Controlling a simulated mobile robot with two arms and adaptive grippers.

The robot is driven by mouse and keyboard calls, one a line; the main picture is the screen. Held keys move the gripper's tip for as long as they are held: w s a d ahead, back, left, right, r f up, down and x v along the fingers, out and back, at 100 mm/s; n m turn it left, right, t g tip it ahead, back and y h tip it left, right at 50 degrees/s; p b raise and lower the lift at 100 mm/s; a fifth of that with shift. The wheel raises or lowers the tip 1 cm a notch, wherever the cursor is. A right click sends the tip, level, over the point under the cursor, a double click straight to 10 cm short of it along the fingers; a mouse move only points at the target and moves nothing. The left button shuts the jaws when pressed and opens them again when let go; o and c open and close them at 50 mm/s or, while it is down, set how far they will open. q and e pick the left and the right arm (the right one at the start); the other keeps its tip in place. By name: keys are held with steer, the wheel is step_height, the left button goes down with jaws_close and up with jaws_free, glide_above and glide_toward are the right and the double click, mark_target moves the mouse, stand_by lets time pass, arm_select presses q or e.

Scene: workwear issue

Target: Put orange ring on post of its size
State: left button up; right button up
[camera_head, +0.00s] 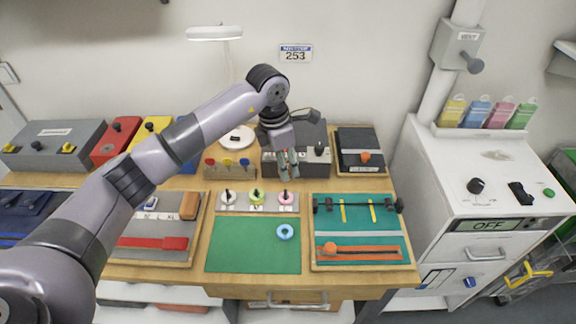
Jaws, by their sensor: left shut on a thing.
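My left gripper (289,165) points down above the back of the bench, just behind the right end of the post board. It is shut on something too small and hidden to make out. The grey post board (241,203) carries three dark posts in a row: the left post (228,195) with a white disc around its foot, the middle post (256,196) with a yellow-green one, the right post (284,197) with a pink one. A blue ring (285,231) lies flat on the green mat (240,250). I cannot make out an orange ring. My right gripper is out of view.
A wooden block with coloured knobs (228,172) stands behind the posts. A board with an orange ball and strip (360,252) lies to the right. A dark panel with an orange knob (365,157) stands at the back right. The mat's left and front are clear.

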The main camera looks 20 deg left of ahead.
arm_select(q)
steer(key=shift+w+a+f, duration=0.15)
steer(key=shift+f+b, duration=0.4)
steer(key=shift+f, duration=0.6)
step_height(320, 180, down, 3)
steer(key=shift+r+b, duration=0.2)
steer(key=shift+b, duration=0.75)
steer(key=shift+f+b, duration=0.6)
steer(key=shift+f, duration=0.15)
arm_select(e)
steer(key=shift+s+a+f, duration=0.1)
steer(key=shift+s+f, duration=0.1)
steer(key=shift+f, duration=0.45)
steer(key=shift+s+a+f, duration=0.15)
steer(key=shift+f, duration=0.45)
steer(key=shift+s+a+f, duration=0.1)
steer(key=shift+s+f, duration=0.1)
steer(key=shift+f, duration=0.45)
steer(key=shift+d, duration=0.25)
arm_select(q)
steer(key=shift+f+b, duration=0.2)
steer(key=shift+b, duration=0.2)
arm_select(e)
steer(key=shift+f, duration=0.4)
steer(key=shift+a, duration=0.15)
